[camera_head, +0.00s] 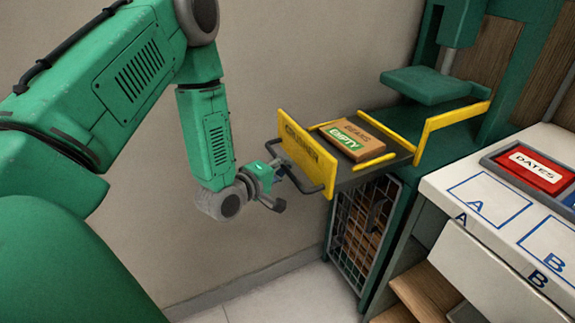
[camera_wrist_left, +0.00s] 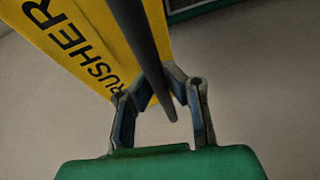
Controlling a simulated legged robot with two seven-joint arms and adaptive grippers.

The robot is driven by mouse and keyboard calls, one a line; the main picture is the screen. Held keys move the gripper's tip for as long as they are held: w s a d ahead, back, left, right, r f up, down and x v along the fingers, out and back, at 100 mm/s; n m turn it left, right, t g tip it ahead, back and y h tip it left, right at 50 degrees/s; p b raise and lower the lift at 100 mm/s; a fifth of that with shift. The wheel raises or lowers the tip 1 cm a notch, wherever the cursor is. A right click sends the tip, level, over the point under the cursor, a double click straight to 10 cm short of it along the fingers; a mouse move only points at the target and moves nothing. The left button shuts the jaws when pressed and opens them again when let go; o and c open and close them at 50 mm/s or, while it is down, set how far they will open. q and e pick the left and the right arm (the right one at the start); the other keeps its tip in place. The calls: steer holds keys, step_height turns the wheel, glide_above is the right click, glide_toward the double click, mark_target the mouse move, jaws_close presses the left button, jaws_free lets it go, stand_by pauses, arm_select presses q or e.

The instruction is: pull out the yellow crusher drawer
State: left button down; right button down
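The yellow crusher drawer (camera_head: 306,152) is out from the green machine, its lettered front facing my left arm. Its dark bar handle (camera_head: 304,184) stands off the front. A box labelled "EMPTY" (camera_head: 352,139) lies in the drawer. My left gripper (camera_head: 281,187) is at the handle, and its lower finger looks apart from the bar. In the left wrist view the bar (camera_wrist_left: 147,50) runs between the spread fingers (camera_wrist_left: 160,95), with the yellow front (camera_wrist_left: 75,45) beside it. Contact with the bar is unclear. My right gripper is out of view.
The green machine (camera_head: 395,190) has a press plate (camera_head: 430,85) above and a wire-mesh door (camera_head: 362,230) below. A white counter (camera_head: 480,235) with a red "DATES" box (camera_head: 535,173) stands at the right. A plain wall is behind the drawer, with open floor below my gripper.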

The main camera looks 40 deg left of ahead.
arm_select(q)
steer(key=shift+s+d+f, duration=0.1)
steer(key=shift+s+f, duration=0.05)
steer(key=shift+f, duration=0.05)
steer(key=c, duration=1.7)
jaws_free()
steer(key=shift+o, duration=0.7)
steer(key=shift+r, duration=0.1)
steer(key=s+r, duration=0.2)
steer(key=s, duration=0.9)
steer(key=shift+s, duration=0.3)
